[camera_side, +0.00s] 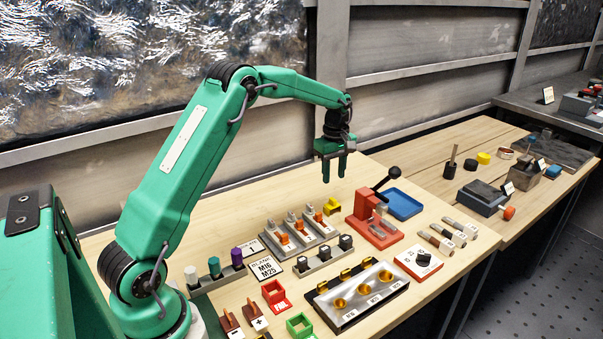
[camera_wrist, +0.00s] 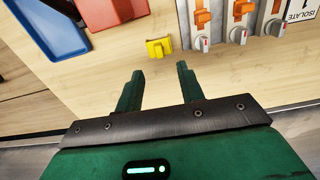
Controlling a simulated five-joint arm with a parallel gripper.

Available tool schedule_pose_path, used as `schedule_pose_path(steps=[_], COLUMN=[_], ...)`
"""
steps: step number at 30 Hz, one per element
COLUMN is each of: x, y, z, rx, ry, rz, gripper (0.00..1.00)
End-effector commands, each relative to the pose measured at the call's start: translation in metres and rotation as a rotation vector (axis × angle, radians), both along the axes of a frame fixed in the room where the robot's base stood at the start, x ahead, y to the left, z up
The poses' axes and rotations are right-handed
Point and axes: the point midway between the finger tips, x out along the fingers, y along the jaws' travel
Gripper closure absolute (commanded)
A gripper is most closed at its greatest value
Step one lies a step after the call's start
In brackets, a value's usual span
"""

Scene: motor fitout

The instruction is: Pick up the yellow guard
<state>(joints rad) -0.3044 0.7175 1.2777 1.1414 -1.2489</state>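The yellow guard (camera_side: 332,207) is a small yellow block on the wooden bench, between the row of grey and orange switches and the red press. In the wrist view the yellow guard (camera_wrist: 158,48) lies on bare wood ahead of my fingertips, roughly midway between them. My gripper (camera_side: 335,176) hangs above the bench with its fingers pointing down, clear of the guard. In the wrist view my gripper (camera_wrist: 160,72) has its two green fingers apart with nothing between them.
The red press (camera_side: 375,220) with a black lever and the blue tray (camera_side: 404,204) stand right of the guard. The orange-topped switches (camera_side: 300,230) are close on its left. A rack of black-capped pieces (camera_side: 325,256) lies in front. Bare wood surrounds the guard in the wrist view.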

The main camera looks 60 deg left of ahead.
Motion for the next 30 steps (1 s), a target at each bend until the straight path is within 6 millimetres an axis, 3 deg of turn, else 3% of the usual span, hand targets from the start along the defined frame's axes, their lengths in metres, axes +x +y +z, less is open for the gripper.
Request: schedule_pose_path(steps=[30], x=[0.002], y=[0.002], z=[-0.043], rx=[-0.002], ry=[0.007], rz=[0.017], gripper=[0.62])
